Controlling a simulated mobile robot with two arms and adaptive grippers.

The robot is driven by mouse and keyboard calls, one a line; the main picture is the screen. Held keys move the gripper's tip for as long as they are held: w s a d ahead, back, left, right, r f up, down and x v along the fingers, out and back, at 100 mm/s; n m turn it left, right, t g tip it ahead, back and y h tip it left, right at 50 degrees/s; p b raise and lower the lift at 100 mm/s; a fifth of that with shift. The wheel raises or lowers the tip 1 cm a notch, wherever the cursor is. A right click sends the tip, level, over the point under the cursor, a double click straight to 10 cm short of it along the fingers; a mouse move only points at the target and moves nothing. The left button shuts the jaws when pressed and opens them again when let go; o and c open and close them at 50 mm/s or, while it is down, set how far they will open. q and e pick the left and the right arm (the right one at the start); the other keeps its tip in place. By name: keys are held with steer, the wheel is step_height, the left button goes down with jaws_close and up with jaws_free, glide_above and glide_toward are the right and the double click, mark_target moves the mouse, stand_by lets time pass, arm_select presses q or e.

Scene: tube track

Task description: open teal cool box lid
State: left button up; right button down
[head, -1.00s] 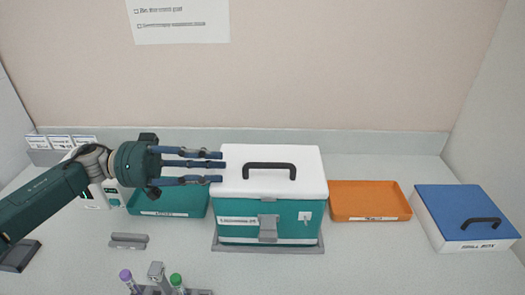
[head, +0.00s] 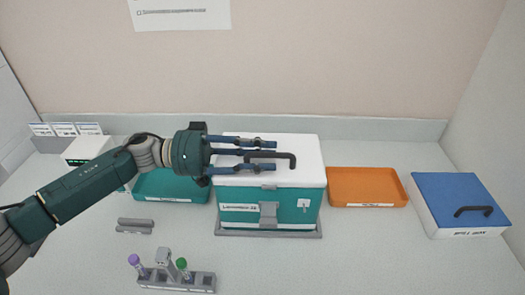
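The teal cool box (head: 240,208) stands on a grey base plate in the middle of the counter. Its white lid (head: 308,165) is down, with a dark bar handle (head: 290,162) on top and a grey latch (head: 268,210) on the front. My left gripper (head: 270,155) reaches in from the left over the lid, its blue fingers spread apart and their tips overlapping the handle's left part in view. I cannot tell whether they touch the handle. The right gripper is not in view.
A teal tray (head: 165,187) lies left of the box and an orange tray (head: 367,187) right of it. A white box with a blue lid (head: 455,195) stands far right. A tube rack (head: 195,283) with capped tubes is in front. The front right counter is clear.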

arm_select(q)
jaws_close()
